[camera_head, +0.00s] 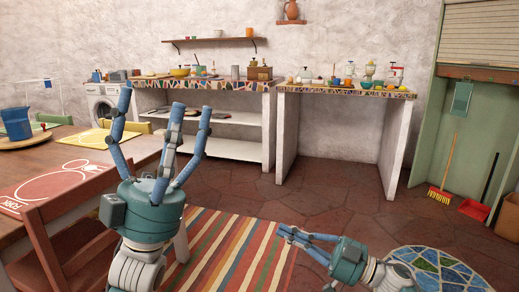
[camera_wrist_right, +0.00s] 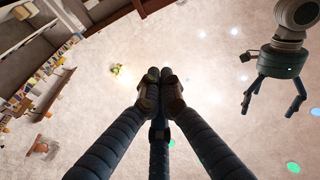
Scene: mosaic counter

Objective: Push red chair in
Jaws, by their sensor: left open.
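The red chair (camera_head: 48,238) stands at the bottom left, at the near side of the wooden table (camera_head: 78,154). Its reddish-brown back rail shows, and its lower part is cut off by the frame. My left gripper (camera_head: 163,106) is open and empty, fingers pointing up, just right of the chair; its body overlaps the rail's right end in the picture. I cannot tell whether they touch. My right gripper (camera_head: 282,232) is low, over the floor, well right of the chair. Its fingertips meet with nothing between them in the right wrist view (camera_wrist_right: 159,75), where my left gripper (camera_wrist_right: 275,98) also shows.
The table holds placemats and a blue jug (camera_head: 16,123) on a board. A striped rug (camera_head: 232,245) lies right of the table. A mosaic counter (camera_head: 285,128) lines the wall; the floor before it is clear.

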